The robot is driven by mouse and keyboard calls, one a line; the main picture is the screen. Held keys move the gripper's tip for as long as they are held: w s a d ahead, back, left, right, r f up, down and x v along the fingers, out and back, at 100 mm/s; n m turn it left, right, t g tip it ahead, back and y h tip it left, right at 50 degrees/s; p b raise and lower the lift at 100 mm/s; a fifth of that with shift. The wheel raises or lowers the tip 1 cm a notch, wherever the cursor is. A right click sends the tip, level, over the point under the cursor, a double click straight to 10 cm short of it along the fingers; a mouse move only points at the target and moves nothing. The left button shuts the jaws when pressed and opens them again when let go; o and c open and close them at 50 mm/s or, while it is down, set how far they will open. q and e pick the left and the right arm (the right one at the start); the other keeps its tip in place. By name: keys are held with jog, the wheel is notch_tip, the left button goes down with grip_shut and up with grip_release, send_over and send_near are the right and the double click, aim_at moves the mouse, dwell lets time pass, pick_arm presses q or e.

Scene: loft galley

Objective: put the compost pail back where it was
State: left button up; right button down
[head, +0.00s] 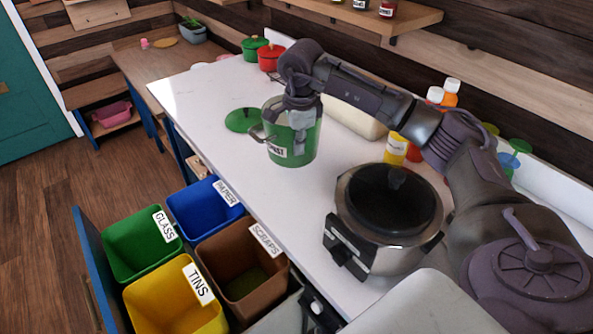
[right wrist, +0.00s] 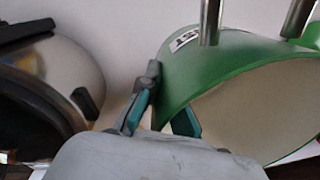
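The green compost pail (head: 306,150), with a white label and a metal handle at its left, appears upright on the white counter. My right gripper (head: 300,108) comes down on its rim. In the right wrist view my gripper's fingers (right wrist: 160,108) straddle the wall of the pail (right wrist: 225,75), one outside and one partly hidden behind the wall. It looks shut on the wall. The pail's pale inside shows, with no contents visible there. A green lid (head: 242,120) lies on the counter just left of the pail. My left gripper is not in view.
A slow cooker (head: 388,215) stands nearer on the counter and also shows in the right wrist view (right wrist: 65,75). A yellow-labelled jar (head: 396,148) and bottles stand behind. Red (head: 269,57) and green (head: 254,45) pots stand farther back. An open drawer holds the scraps bin (head: 243,270) and other bins.

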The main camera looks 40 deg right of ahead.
notch_tip(320, 180, down, 8)
jog(key=shift+r+p, duration=0.25)
jog(key=shift+p, duration=0.9)
jog(key=shift+f, duration=0.35)
jog(key=c, duration=1.8)
grip_release()
jog(key=shift+f, duration=0.1)
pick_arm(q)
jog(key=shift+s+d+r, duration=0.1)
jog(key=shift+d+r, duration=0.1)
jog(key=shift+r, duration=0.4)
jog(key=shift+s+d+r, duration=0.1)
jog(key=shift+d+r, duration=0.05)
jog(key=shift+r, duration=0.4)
pick_arm(e)
jog(key=o, duration=0.5)
